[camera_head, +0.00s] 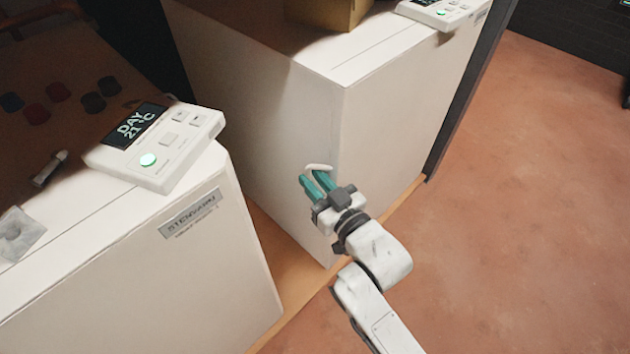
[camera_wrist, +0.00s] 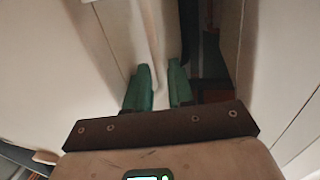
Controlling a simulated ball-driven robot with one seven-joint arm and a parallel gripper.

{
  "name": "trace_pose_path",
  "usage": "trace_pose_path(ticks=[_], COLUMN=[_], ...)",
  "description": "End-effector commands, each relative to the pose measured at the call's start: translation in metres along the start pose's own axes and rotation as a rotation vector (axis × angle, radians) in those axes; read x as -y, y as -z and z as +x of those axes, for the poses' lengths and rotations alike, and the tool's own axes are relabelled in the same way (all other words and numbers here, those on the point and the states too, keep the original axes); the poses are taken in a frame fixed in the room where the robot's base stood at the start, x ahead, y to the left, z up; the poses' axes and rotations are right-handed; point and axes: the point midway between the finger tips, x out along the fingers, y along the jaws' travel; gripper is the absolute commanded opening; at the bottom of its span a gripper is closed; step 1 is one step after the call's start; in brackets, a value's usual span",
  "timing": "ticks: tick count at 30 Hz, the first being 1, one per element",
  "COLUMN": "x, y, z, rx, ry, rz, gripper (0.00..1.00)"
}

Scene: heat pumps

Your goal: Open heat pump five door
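A white heat pump cabinet (camera_head: 270,110) stands in the middle of the head view, and no number is readable on it. A small white handle (camera_head: 318,167) shows near its front corner, and its door looks closed. My gripper (camera_head: 314,181) with green fingers is right at the handle. In the wrist view the fingers of my gripper (camera_wrist: 160,78) are apart by a narrow gap, with a thin pale strip running between them. I cannot tell whether the fingers touch the handle.
A nearer white unit (camera_head: 150,270) with a STENVARU-like label stands at the left. A control panel (camera_head: 158,143) reading DAY 21 °C lies on it. A cardboard box (camera_head: 328,12) and another panel (camera_head: 440,10) sit on the far cabinet. The reddish floor (camera_head: 530,200) at right is clear.

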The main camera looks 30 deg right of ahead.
Motion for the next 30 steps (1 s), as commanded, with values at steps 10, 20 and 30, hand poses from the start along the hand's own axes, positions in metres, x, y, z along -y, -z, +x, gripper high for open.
trace_pose_path(ticks=[10, 20, 30], x=[-0.0001, -0.0001, 0.0], y=[0.0, 0.0, 0.0001], z=[-0.0003, -0.0003, -0.0003], rx=[0.0, -0.001, -0.001], ry=[0.0, 0.0, 0.0], rz=[0.0, 0.0, 0.0], gripper=[0.0, 0.0, 0.0])
